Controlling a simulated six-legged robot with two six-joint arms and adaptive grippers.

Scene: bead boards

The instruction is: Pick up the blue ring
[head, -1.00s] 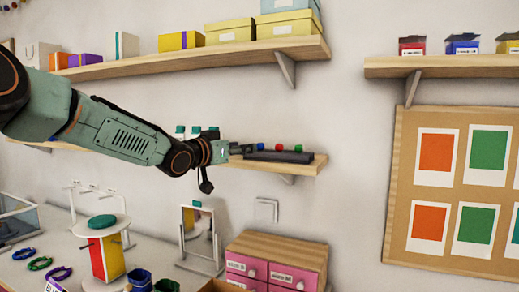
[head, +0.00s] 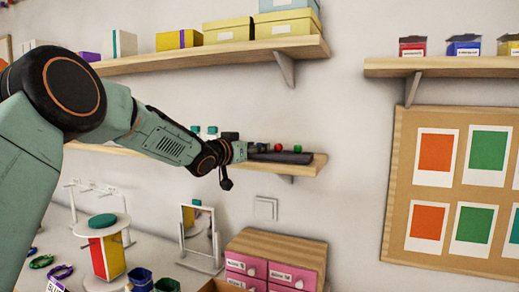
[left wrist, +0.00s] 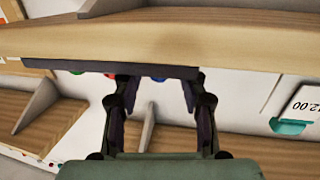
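The blue ring (left wrist: 158,79) shows only as a small blue patch at the edge of a dark strip in the left wrist view, between my fingertips; most of it is hidden. In the head view I cannot make it out behind my gripper. My left gripper (left wrist: 157,88) has its two dark fingers spread apart, with nothing visibly held. In the head view my left gripper (head: 255,148) is at the left end of the dark holder (head: 288,157) on the lower shelf. I cannot tell whether it touches the ring. My right gripper is not in view.
A red piece (head: 277,147) and a green piece (head: 297,148) sit on the holder close to my gripper. The upper shelf (head: 215,57) with boxes is above my arm. A mirror (head: 198,232) and pink drawers (head: 272,262) stand below.

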